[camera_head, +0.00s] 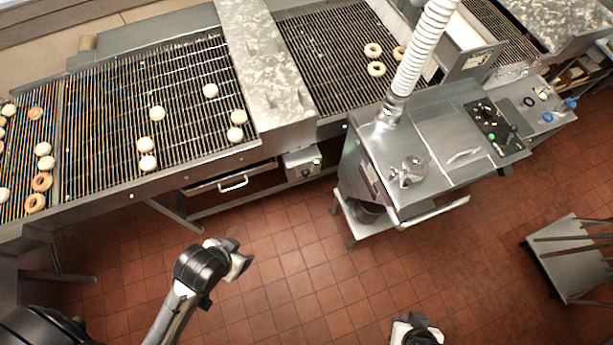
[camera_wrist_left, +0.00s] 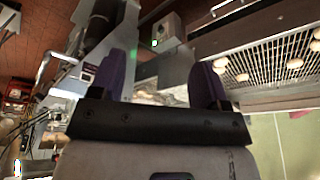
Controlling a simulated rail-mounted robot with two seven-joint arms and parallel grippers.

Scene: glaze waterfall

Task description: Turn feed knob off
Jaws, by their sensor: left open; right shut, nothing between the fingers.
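A small grey control box (camera_head: 302,163) hangs under the conveyor's front edge, with a small lit indicator and a dark knob-like spot. A similar box (camera_wrist_left: 165,33) with a green light shows in the left wrist view, beyond my fingers. A dark panel (camera_head: 495,125) with small controls and a green button lies on the steel machine; I cannot tell which control is the feed knob. My left gripper (camera_head: 240,262) is over the floor, apart from the box. Its two purple fingers are spread and empty in the left wrist view (camera_wrist_left: 165,82). My right gripper (camera_head: 416,330) is shut, low at the bottom edge.
Conveyor grates (camera_head: 150,110) carry several doughnuts. The steel machine (camera_head: 440,140) with a white hose (camera_head: 425,45) and a front handle bar (camera_head: 435,212) stands right of the box. A steel cart (camera_head: 575,262) stands at the right. The red tiled floor between is clear.

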